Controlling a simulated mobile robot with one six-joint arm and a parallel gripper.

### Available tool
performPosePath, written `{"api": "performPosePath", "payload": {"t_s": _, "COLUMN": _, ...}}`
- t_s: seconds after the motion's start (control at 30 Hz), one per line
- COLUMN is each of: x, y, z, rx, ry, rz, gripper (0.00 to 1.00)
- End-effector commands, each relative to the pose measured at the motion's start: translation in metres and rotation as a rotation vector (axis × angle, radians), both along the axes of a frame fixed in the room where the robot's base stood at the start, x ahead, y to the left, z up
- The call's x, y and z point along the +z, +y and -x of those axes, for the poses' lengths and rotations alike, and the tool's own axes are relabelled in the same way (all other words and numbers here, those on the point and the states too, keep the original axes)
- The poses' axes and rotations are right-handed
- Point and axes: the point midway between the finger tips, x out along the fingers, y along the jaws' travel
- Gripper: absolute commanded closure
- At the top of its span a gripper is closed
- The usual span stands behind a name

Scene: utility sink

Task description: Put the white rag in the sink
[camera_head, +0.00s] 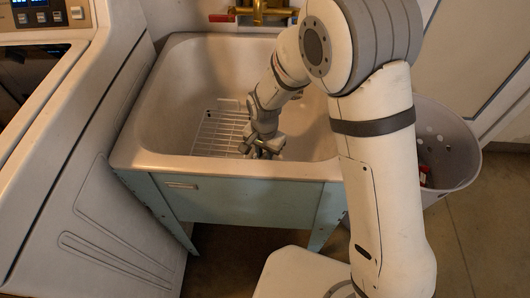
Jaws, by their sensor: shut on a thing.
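The sink (175,85) is a deep, off-white basin on a pale blue-green stand. My gripper (262,152) is down inside the basin near its front wall, at the right end of a white wire rack. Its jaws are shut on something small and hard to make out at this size. I cannot make out the white rag as a separate thing; the jaws, the front rim and my arm hide part of the basin.
The white wire rack (218,134) lies in the basin. A brass faucet (265,12) is at the back, with a red object (222,17) beside it. A white appliance (85,180) stands left. A grey perforated bin (455,150) stands right, partly behind my arm.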

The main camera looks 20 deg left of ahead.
Motion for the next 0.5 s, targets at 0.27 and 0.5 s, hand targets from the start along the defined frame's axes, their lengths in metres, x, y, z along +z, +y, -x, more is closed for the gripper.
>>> {"api": "performPosePath", "payload": {"t_s": 0.27, "x": -0.0031, "y": -0.0004, "z": -0.0002, "rx": -0.001, "ry": 0.0, "rz": 0.0, "gripper": 0.67}}
{"api": "performPosePath", "payload": {"t_s": 0.5, "x": -0.003, "y": -0.0006, "z": -0.0004, "rx": -0.001, "ry": 0.0, "rz": 0.0, "gripper": 0.57}}
